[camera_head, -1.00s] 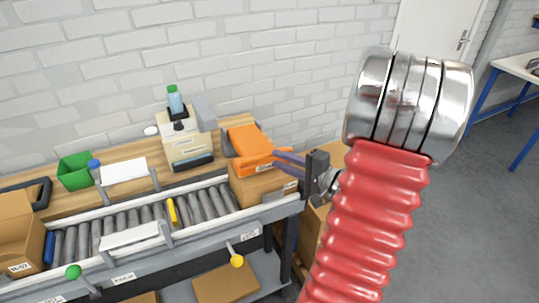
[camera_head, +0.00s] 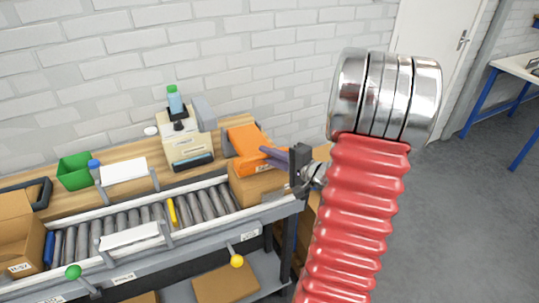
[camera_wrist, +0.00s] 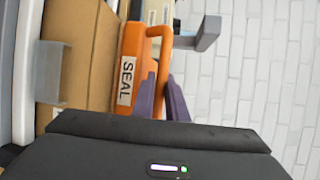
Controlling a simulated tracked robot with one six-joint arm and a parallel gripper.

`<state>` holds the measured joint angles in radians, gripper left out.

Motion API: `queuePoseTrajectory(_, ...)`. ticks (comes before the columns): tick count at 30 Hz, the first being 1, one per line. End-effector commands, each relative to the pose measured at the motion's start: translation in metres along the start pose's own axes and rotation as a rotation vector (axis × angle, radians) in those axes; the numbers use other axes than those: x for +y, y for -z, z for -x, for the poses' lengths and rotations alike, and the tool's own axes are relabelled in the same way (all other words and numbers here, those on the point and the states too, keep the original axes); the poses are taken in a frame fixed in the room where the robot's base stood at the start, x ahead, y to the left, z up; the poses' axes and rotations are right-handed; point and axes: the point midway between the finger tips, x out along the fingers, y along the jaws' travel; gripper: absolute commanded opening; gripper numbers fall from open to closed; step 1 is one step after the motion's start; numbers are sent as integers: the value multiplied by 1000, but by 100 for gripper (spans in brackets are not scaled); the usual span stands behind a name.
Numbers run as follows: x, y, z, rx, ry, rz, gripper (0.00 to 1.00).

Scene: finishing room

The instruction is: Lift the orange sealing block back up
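The orange sealing block (camera_head: 246,140) lies on top of a cardboard box (camera_head: 250,184) at the right end of the roller conveyor. In the wrist view the block (camera_wrist: 130,62) shows a white SEAL label and an orange handle bar (camera_wrist: 168,45). My gripper (camera_head: 266,153) reaches in from the right at the block's handle side. In the wrist view its purple fingers (camera_wrist: 160,82) stand apart, one on each side of the handle bar. The gripper looks open; contact between fingers and handle cannot be made out.
A cream device (camera_head: 186,145) with a bottle on top stands on the bench left of the block. A green bin (camera_head: 75,168) is farther left. The roller conveyor (camera_head: 100,232) runs along the front. A brick wall (camera_head: 250,60) stands behind. Open floor (camera_head: 440,210) lies to the right.

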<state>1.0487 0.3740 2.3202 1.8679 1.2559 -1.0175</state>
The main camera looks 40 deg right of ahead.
Motion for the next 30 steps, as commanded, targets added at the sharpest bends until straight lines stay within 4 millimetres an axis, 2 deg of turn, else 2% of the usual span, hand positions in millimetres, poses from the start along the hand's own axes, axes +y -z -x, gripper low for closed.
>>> queuePoseTrajectory(4,1,0,0,0,-3,-2,0)
queuePoseTrajectory(15,2,0,0,0,-5,-3,0)
queuePoseTrajectory(16,2,6,2,2,-5,-3,0)
queuePoseTrajectory(20,2,2,1,3,-7,-4,0)
queuePoseTrajectory(30,-10,10,8,24,-41,-20,0)
